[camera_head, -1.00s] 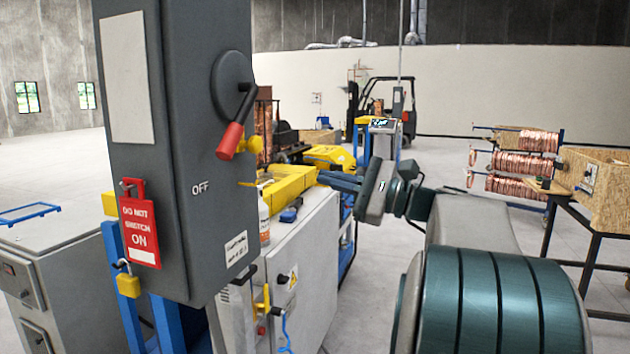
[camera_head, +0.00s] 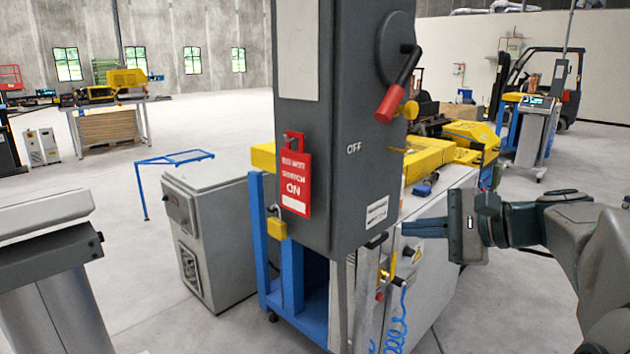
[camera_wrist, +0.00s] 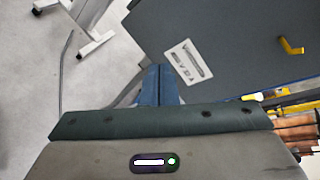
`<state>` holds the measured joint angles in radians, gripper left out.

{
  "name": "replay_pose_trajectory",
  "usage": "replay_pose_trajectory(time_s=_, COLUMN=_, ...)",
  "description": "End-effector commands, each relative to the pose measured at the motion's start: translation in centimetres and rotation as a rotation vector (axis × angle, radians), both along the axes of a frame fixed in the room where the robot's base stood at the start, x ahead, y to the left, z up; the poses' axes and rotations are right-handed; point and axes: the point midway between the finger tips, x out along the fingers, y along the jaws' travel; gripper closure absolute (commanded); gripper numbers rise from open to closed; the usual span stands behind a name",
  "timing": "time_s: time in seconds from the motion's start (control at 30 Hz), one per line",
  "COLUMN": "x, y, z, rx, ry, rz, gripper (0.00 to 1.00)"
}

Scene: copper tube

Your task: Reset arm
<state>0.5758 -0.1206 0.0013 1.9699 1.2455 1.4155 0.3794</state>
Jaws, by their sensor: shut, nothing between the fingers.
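My gripper (camera_head: 404,228) is shut and empty in the head view, pointing left just right of the lower part of a grey switch box (camera_head: 330,150). The box has a red-handled lever (camera_head: 398,90) beside the word OFF. A red tag (camera_head: 295,182) reading DO NOT SWITCH ON hangs on its front, with a yellow padlock (camera_head: 277,228) below. In the wrist view my blue gripper fingers (camera_wrist: 158,76) are together, near the box's white label (camera_wrist: 188,62). Whether they touch the box I cannot tell.
A grey cabinet (camera_head: 212,235) stands left of the blue frame (camera_head: 290,290). A white cabinet (camera_head: 440,275) with a coiled blue hose (camera_head: 397,325) is below my gripper. Open floor (camera_head: 130,240) lies at left. A forklift (camera_head: 560,85) stands at the back right.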

Motion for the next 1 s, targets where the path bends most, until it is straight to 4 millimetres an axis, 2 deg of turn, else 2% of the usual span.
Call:
replay_pose_trajectory(time_s=0.03, x=-1.3, y=1.9, z=-2.0, rx=-0.095, ry=0.023, rz=0.051, gripper=1.00)
replay_pose_trajectory(time_s=0.2, x=-6.3, y=5.3, z=-8.8, rx=-0.451, ry=0.062, rz=0.234, gripper=1.00)
replay_pose_trajectory(time_s=0.33, x=-10.3, y=6.0, z=-13.2, rx=-0.730, ry=0.042, rz=0.402, gripper=1.00)
replay_pose_trajectory(time_s=0.5, x=-14.5, y=5.1, z=-17.4, rx=-1.079, ry=-0.043, rz=0.642, gripper=1.00)
replay_pose_trajectory(time_s=0.7, x=-16.7, y=3.6, z=-19.8, rx=-1.353, ry=-0.159, rz=0.852, gripper=1.00)
replay_pose_trajectory(time_s=1.0, x=-17.1, y=3.0, z=-20.3, rx=-1.437, ry=-0.201, rz=0.919, gripper=1.00)
